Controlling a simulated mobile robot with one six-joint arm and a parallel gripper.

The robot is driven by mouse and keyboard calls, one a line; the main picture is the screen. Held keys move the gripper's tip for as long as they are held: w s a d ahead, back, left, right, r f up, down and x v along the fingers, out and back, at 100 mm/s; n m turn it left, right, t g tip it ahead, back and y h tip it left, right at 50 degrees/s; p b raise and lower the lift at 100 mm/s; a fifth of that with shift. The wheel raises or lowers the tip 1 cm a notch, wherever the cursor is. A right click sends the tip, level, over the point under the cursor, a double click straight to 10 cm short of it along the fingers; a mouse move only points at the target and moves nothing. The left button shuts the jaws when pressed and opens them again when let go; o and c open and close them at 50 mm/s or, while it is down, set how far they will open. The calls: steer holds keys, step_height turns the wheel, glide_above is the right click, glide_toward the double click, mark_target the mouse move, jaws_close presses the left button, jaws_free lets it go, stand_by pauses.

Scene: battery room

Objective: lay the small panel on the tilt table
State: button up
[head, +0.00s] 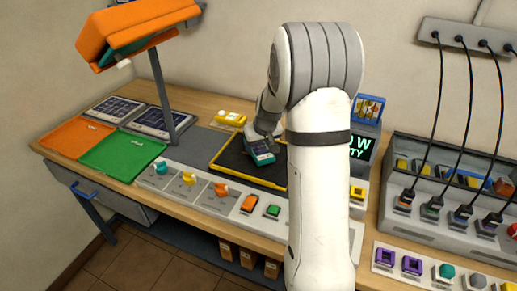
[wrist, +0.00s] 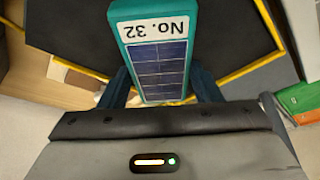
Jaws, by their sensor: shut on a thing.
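The small panel (head: 260,152) is teal with dark blue cells. Its white label reads "No. 32" and is upside down in the wrist view (wrist: 155,55). My gripper (head: 266,132) is shut on the panel's near end, one finger on each side in the wrist view (wrist: 160,88). The tilt table (head: 231,161) is a black plate with a yellow edge; it lies below the panel and also shows in the wrist view (wrist: 65,30). I cannot tell whether the panel touches the plate. My arm hides the table's right part in the head view.
A row of knobs and buttons (head: 205,190) runs along the bench front. A yellow item (head: 230,118) lies behind the tilt table. Green (head: 122,155) and orange (head: 75,138) mats lie left, below an orange lamp (head: 135,30). A cabled rack (head: 440,190) stands right.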

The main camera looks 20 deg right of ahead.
step_height(320, 180, down, 2)
steer(key=shift+w+f, duration=0.1)
steer(key=o, duration=1.1)
steer(key=shift+c, duration=0.2)
